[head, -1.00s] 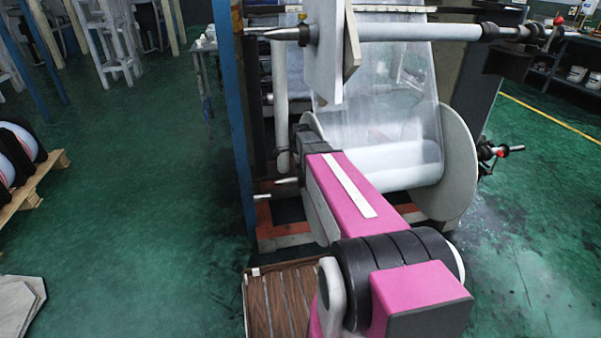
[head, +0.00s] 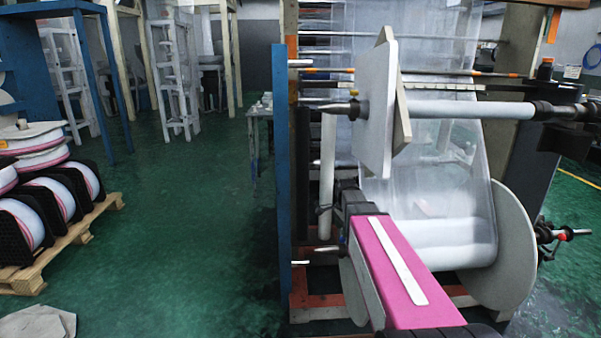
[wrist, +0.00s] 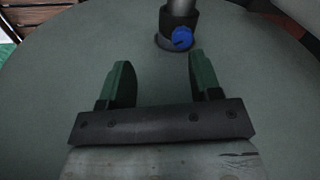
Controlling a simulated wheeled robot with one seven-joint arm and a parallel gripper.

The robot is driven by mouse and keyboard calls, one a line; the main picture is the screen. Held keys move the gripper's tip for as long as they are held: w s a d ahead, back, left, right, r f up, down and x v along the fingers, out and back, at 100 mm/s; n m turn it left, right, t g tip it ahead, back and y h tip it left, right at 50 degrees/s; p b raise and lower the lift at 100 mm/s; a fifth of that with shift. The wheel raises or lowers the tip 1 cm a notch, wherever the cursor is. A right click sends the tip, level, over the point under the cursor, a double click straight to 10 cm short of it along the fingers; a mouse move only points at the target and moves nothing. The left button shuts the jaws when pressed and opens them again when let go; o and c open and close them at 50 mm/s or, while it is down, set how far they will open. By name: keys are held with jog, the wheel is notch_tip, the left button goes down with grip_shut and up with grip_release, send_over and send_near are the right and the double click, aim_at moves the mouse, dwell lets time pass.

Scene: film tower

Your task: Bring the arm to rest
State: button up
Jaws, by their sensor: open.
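My pink arm (head: 405,270) reaches forward from the bottom of the head view toward the film tower. Its dark wrist end (head: 352,200) is beside the near side of the tower; the fingers cannot be made out there. In the wrist view my gripper (wrist: 159,62) is open, its two green fingers apart with nothing between them. Behind the fingers is a broad grey round disc (wrist: 55,110). A dark shaft with a blue knob (wrist: 182,38) stands at the disc's middle, beyond the fingertips. Whether the fingers touch the disc I cannot tell.
The film tower has a blue post (head: 282,190), a white plate (head: 376,110) on a spindle, a roller (head: 470,111) and a large end disc (head: 512,240). A pallet (head: 60,245) with reels stands at the left. Green floor (head: 190,240) between is clear.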

jog(key=s+a+f+n, duration=0.1)
jog(key=s+f+n, duration=0.2)
jog(key=s+n, duration=0.4)
jog(key=s+a+f+n, duration=0.2)
jog(key=s+f+n, duration=0.2)
jog(key=s+n, duration=0.4)
jog(key=s, duration=0.3)
jog(key=shift+s+a+f, duration=0.15)
jog(key=shift+a, duration=0.05)
